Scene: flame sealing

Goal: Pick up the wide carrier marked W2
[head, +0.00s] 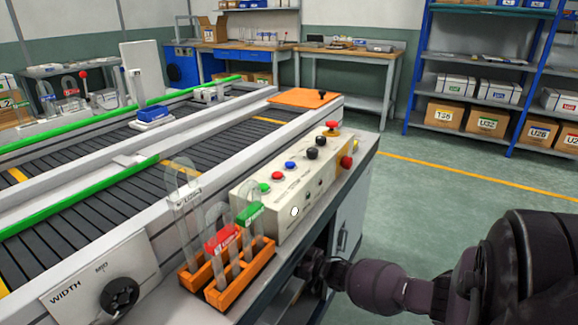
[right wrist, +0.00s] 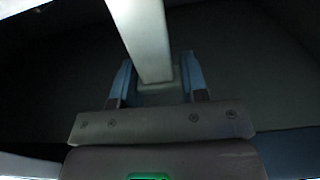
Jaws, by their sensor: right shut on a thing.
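No label reading W2 can be made out in either view. A blue-and-white carrier (head: 153,116) stands on the belt in the head view; any mark on it is too small to read. My right arm comes in from the right, and its gripper end (head: 315,270) is low beside the bench front, partly hidden in shadow. In the right wrist view my right gripper (right wrist: 157,82) is shut on a pale grey bar (right wrist: 143,35); what the bar belongs to cannot be told. My left gripper is not in view.
An orange rack (head: 228,292) with clear tubes, red and green labelled, stands at the bench's front edge. Beside it is a control box (head: 297,187) with coloured buttons. The conveyor (head: 75,222) runs behind. Blue shelves (head: 480,105) hold boxes. The green floor at right is clear.

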